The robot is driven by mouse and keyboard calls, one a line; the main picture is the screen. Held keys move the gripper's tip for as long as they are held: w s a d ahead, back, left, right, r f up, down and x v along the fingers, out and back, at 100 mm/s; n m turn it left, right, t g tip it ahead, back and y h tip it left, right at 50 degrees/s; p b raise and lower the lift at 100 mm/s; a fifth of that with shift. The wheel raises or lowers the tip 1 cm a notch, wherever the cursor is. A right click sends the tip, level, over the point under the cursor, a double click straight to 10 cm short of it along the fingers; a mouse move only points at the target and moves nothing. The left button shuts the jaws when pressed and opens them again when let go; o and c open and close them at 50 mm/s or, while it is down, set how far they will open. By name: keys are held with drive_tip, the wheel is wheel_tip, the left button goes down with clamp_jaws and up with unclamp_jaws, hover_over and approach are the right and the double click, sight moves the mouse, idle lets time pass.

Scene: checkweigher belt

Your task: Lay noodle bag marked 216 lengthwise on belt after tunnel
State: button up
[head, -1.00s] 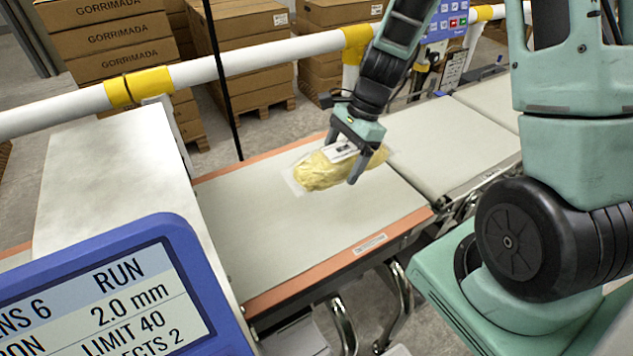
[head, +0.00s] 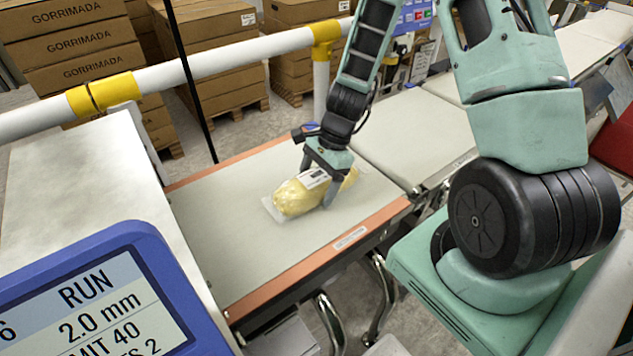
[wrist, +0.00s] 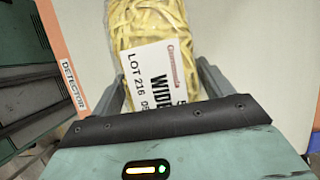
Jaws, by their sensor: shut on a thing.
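The noodle bag (head: 293,198) is a clear bag of yellow noodles with a white label. In the wrist view the noodle bag (wrist: 147,25) shows a label reading LOT 216. My gripper (head: 328,188) is shut on the bag, one finger on each side, and it also shows in the wrist view (wrist: 160,90). The bag is at or just above the pale belt (head: 225,245), its long side running roughly along the belt; I cannot tell whether it touches. The white tunnel housing (head: 85,190) stands at the left end of this belt.
Orange-brown rails (head: 310,265) edge the belt. A blue display (head: 95,300) reading RUN stands at the front left. A white and yellow guard rail (head: 215,70) runs behind, with stacked cartons (head: 75,45) beyond. Another belt section (head: 415,135) continues to the right. The belt left of the bag is clear.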

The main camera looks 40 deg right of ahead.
drive_tip(key=o, duration=1.3)
drive_tip(key=shift+f, duration=0.15)
drive_tip(key=shift+o, duration=0.2)
